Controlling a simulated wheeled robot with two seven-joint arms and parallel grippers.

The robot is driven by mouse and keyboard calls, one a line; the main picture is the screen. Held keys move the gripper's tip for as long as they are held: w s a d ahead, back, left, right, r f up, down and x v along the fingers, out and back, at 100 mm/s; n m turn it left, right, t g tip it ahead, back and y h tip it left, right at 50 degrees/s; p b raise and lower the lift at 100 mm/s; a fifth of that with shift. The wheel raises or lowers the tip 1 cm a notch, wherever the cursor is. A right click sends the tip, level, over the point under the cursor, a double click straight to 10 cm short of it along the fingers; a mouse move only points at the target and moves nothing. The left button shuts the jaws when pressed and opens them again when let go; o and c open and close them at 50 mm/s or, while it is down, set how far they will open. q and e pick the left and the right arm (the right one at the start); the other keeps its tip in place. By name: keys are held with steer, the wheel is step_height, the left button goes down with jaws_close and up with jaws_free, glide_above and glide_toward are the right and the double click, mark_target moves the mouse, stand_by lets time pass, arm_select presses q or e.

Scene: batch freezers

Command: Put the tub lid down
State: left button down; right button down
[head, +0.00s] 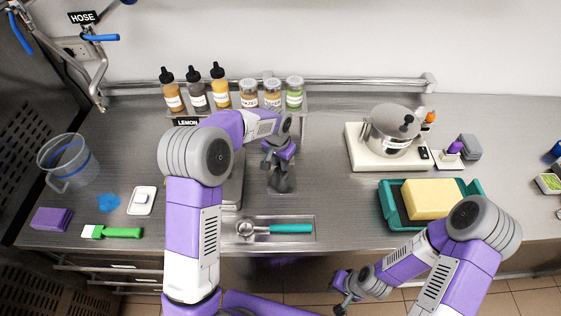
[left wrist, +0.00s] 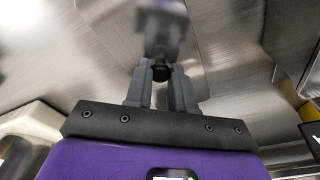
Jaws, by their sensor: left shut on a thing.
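My left gripper (head: 280,182) is low over the middle of the steel counter, beyond the spoon tray. In the left wrist view its fingers (left wrist: 161,88) are shut on a small black knob (left wrist: 161,71), which I take as the tub lid's. Brushed steel lies around the knob; I cannot tell where lid ends and counter begins, or whether they touch. In the head view my arm and gripper hide much of this spot. My right gripper (head: 343,297) hangs in front of the counter's front edge, apart from the objects; its jaws are too small to read.
A lidded steel pot (head: 388,133) stands on a cream base at right, behind a teal tray (head: 390,205) with a yellow block. A steel tray (head: 306,239) with a teal-handled tool lies in front. Bottles (head: 197,93) and jars (head: 272,94) line the back. Counter is clear right of my left gripper.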

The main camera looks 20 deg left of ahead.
mark_target(278, 172)
arm_select(q)
steer(key=shift+f, duration=0.15)
steer(key=c, duration=1)
jaws_free()
steer(key=shift+o, duration=0.2)
steer(key=shift+r, duration=0.5)
step_height(278, 172, up, 11)
steer(key=s+p, duration=0.1)
steer(key=shift+s+a+r+p, duration=0.15)
steer(key=shift+a+p, duration=0.05)
steer(key=shift+p, duration=0.15)
